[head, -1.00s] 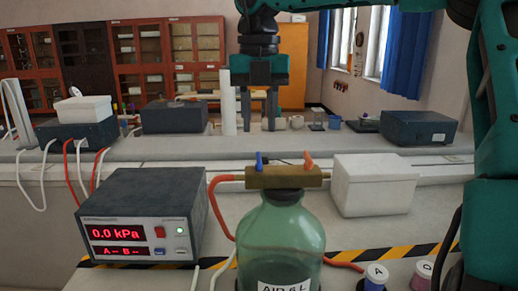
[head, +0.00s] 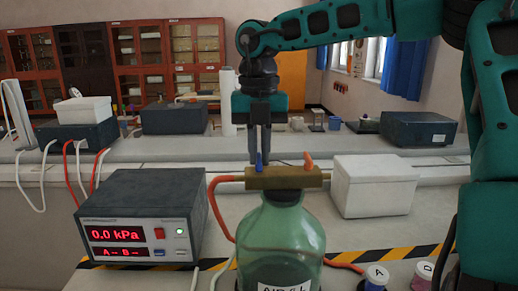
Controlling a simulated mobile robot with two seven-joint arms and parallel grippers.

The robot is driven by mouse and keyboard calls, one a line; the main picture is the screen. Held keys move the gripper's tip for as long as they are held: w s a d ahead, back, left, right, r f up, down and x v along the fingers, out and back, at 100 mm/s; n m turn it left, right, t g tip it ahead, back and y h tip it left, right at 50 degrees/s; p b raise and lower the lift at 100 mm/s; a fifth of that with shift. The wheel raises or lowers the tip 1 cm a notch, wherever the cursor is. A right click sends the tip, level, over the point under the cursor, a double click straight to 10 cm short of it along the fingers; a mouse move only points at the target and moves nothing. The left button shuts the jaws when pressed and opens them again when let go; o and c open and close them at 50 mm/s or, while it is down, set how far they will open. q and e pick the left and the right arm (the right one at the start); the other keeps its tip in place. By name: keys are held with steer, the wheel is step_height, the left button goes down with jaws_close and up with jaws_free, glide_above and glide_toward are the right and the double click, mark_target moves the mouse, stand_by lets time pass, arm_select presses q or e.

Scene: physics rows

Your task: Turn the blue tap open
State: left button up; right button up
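The blue tap (head: 259,162) is a small upright lever on the left part of a brass valve block (head: 287,178). The block sits on top of a green glass bottle (head: 281,235). My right gripper (head: 260,162) points straight down over the block. Its two dark fingers are close together, one on each side of the blue lever, and look shut on it; the exact contact is too small to see. An orange tap (head: 308,160) leans on the right part of the block. My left gripper is not in view.
A pressure meter (head: 140,217) on the left reads 0.0 kPa. An orange hose (head: 213,207) meets the block's left end. A white box (head: 374,186) stands close on the right.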

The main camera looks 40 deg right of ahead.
jaws_close()
steer(key=shift+n, duration=0.3)
steer(key=n, duration=0.3)
steer(key=shift+n, duration=0.3)
steer(key=n, duration=0.4)
steer(key=shift+n, duration=0.3)
steer(key=n, duration=0.4)
steer(key=shift+p, duration=0.3)
steer(key=n, duration=0.5)
